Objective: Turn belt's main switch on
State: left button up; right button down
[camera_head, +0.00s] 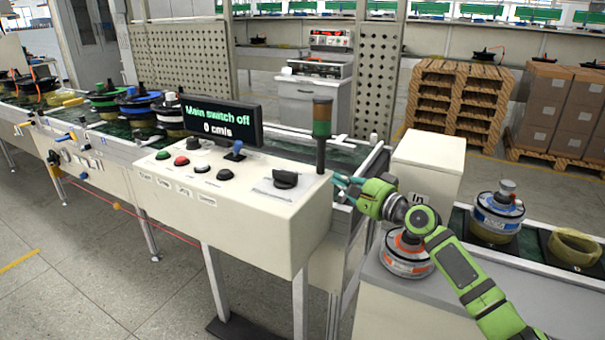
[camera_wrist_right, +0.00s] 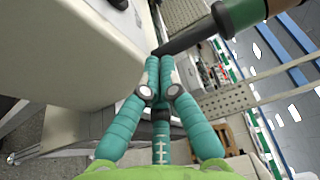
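The white control box (camera_head: 232,205) carries a large black rotary knob (camera_head: 285,179) at its right end, apparently the main switch. The display (camera_head: 213,120) reads "Main switch off" and "0 cm/s". My right gripper (camera_head: 339,183) is just right of the box's right end, apart from the knob. In the right wrist view the fingers (camera_wrist_right: 159,62) point past the white box (camera_wrist_right: 70,50), with the signal lamp's dark pole (camera_wrist_right: 185,42) close beyond the tips. My left gripper is out of view.
The signal lamp (camera_head: 322,118) stands upright at the box's back right corner, near the right gripper. Smaller buttons (camera_head: 203,169) sit left of the knob. A white block (camera_head: 428,160) and a motor with an orange band (camera_head: 406,255) are beside my right arm.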

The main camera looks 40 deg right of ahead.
aim_at(304, 184)
jog(key=w, duration=0.8)
jog(key=shift+a, duration=0.2)
jog(key=shift+w, duration=0.75)
jog(key=a+p, duration=0.2)
jog(key=p, duration=0.1)
jog(key=shift+s+a+r, duration=0.1)
jog(key=shift+s+a, duration=0.1)
jog(key=shift+a, duration=0.15)
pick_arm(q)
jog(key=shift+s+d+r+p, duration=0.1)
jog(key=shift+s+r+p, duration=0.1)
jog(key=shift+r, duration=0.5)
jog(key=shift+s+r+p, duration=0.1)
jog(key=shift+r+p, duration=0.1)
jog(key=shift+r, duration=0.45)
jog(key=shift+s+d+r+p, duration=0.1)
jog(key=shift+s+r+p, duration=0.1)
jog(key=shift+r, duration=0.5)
pick_arm(e)
jog(key=shift+s+a+f, duration=0.2)
jog(key=shift+a, duration=0.4)
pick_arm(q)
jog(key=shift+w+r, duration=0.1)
